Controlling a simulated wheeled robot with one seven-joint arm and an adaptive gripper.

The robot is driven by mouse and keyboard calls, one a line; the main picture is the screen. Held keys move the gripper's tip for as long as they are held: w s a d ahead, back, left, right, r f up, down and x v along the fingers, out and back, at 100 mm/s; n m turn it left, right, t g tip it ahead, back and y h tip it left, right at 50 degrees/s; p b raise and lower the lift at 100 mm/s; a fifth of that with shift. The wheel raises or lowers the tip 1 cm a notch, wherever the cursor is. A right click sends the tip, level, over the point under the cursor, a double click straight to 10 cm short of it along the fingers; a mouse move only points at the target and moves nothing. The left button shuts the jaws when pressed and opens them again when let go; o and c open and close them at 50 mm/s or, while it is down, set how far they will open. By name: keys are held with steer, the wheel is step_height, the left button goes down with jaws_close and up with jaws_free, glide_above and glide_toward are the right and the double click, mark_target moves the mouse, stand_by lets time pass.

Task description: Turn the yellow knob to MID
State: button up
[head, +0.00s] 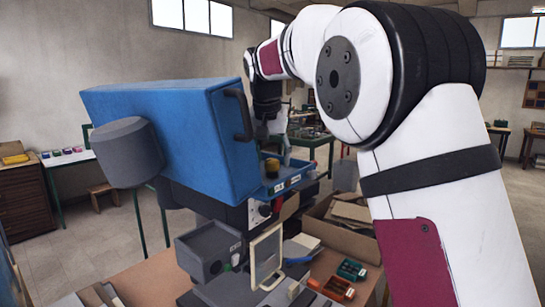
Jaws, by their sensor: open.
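A small knob (271,168), dark with a dull yellow tone, stands on a blue panel (291,182) just right of the large blue housing. Its pointer and any MID mark are too small to read from here. My gripper (273,148) hangs down just above the knob, at the far end of my arm, with its fingers open. A finger shows to the right of the knob's top. The housing's edge and the small scale hide part of the gripper, and I cannot tell whether it touches the knob.
The large blue housing (170,115) with a dark handle (240,113) stands close to the gripper's left. Below are a grey box (208,250), a pale framed panel (266,256), a cardboard box (345,232) and orange and green small trays (338,288) on the bench.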

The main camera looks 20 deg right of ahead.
steer(key=shift+w+f, duration=0.1)
steer(key=shift+f, duration=0.2)
steer(key=c, duration=1.2)
steer(key=shift+o, duration=0.2)
steer(key=shift+d, duration=0.1)
steer(key=n+y, duration=0.1)
steer(key=n, duration=0.1)
steer(key=shift+d+n+b, duration=0.1)
steer(key=shift+n+b, duration=0.25)
steer(key=shift+n, duration=0.05)
steer(key=shift+n+y+b, duration=0.35)
steer(key=shift+n+y, duration=0.55)
steer(key=shift+n, duration=1.1)
